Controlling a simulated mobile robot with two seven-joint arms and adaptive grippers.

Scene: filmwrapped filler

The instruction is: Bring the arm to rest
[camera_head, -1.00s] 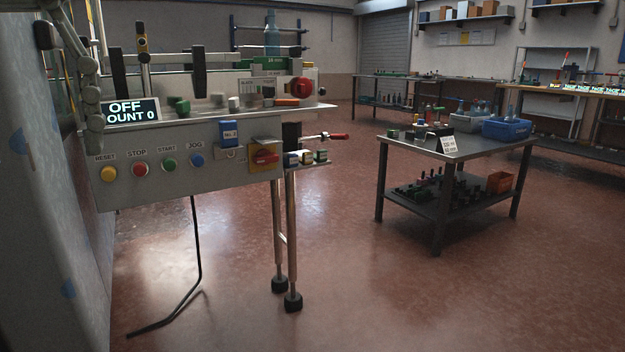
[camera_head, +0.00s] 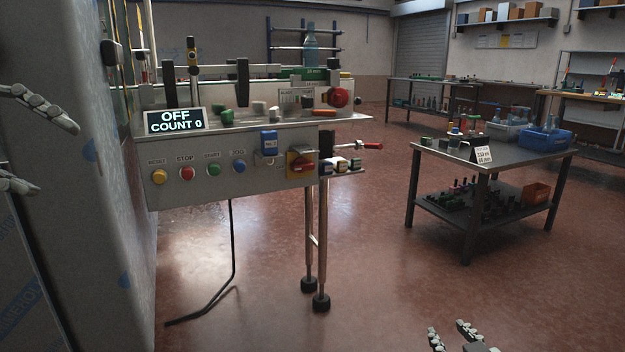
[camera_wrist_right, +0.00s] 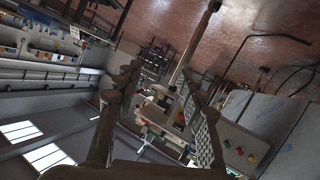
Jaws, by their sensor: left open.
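My left gripper (camera_head: 57,157) is at the left edge of the head view. Its two grey fingers are spread apart with nothing between them, left of the control panel and clear of it. My right gripper (camera_head: 448,328) shows only its fingertips at the bottom edge of the head view, over the floor. In the right wrist view its fingers (camera_wrist_right: 162,75) stand apart and hold nothing. The arm links behind both grippers are mostly out of the head view.
The machine's control panel (camera_head: 225,165) has coloured buttons and a display (camera_head: 176,121) reading "OFF COUNT 0". A grey wall or cabinet side (camera_head: 110,215) stands close on the left. The floor between is clear.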

